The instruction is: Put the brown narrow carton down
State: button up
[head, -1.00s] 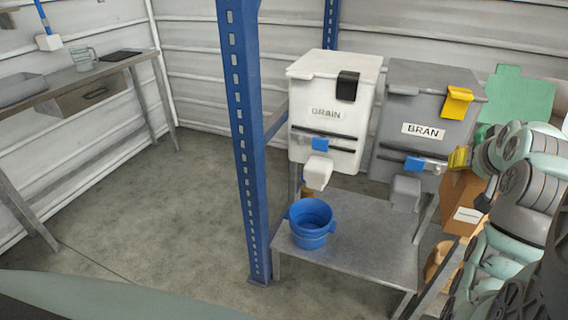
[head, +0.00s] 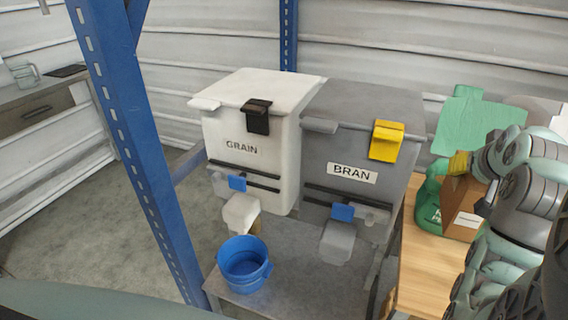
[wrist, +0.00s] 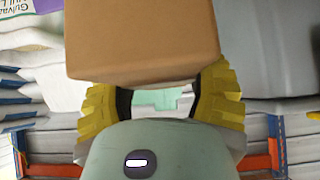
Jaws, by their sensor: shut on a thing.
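The brown narrow carton (head: 464,207) with a white label is at the right of the head view, in front of my arm. It also fills the upper middle of the wrist view (wrist: 142,40). My gripper (wrist: 164,105) has yellow ridged fingers on both sides of the carton's near end and is shut on it. In the head view one yellow finger (head: 459,163) shows at the carton's top, and my arm hides the rest. I cannot tell whether the carton's base touches anything.
A wooden surface (head: 421,262) lies below the carton, with a green container (head: 430,205) beside it. The GRAIN hopper (head: 247,135) and BRAN hopper (head: 345,197) stand left of it. A blue bucket (head: 244,264) sits on a grey table (head: 294,292). A blue post (head: 122,130) rises at left.

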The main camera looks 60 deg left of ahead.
jog(key=shift+w, duration=0.15)
jog(key=f, duration=1.3)
jog(key=shift+s+p, duration=0.3)
jog(key=shift+p, duration=0.05)
jog(key=shift+f, duration=2.55)
jog(key=shift+w, duration=0.1)
jog(key=shift+f, duration=0.15)
jog(key=o, duration=1.4)
jog(key=shift+c, duration=0.2)
